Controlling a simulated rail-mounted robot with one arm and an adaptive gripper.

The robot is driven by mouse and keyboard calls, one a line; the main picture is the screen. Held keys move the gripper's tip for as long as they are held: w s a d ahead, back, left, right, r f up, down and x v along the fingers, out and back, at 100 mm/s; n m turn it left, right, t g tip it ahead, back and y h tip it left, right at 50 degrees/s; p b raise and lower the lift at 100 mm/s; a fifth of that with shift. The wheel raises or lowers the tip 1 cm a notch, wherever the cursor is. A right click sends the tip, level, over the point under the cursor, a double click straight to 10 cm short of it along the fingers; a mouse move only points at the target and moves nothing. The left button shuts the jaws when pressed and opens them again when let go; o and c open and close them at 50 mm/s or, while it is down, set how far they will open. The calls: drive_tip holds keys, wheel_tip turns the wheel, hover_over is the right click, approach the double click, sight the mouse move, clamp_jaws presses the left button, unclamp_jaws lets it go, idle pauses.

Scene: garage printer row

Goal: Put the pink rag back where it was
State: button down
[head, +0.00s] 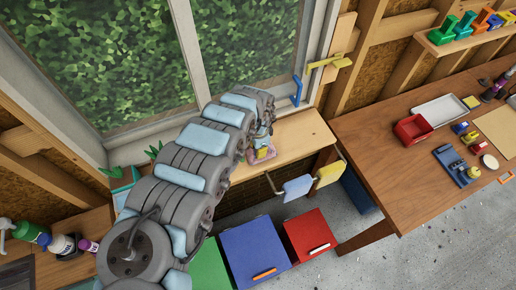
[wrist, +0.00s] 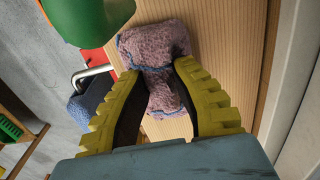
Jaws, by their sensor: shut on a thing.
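The pink rag (wrist: 155,42) is bunched between the two yellow fingers of my gripper (wrist: 157,88) in the wrist view. The fingers are shut on its narrow middle, and folds bulge out beyond the tips. In the head view, the rag (head: 262,154) is a small pink patch under my gripper (head: 262,143), over the light wooden ledge (head: 300,132) below the window. I cannot tell whether it touches the wood. A metal rail (wrist: 97,70) at the ledge's front edge carries a blue cloth (head: 298,188) and a yellow cloth (head: 329,174).
Blue (head: 250,250) and red (head: 308,236) bins stand on the floor below the ledge. A rounded green object (wrist: 95,18) is close to the rag in the wrist view.

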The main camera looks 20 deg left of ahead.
drive_tip(key=shift+f, duration=0.25)
drive_tip(key=c, duration=1)
unclamp_jaws()
drive_tip(key=shift+r, duration=0.1)
drive_tip(key=shift+w+a+r, duration=0.1)
drive_tip(key=shift+a+r, duration=0.05)
drive_tip(key=shift+r, duration=0.7)
wheel_tip(320, 180, up, 10)
drive_tip(key=b, duration=0.1)
drive_tip(key=shift+r, duration=0.2)
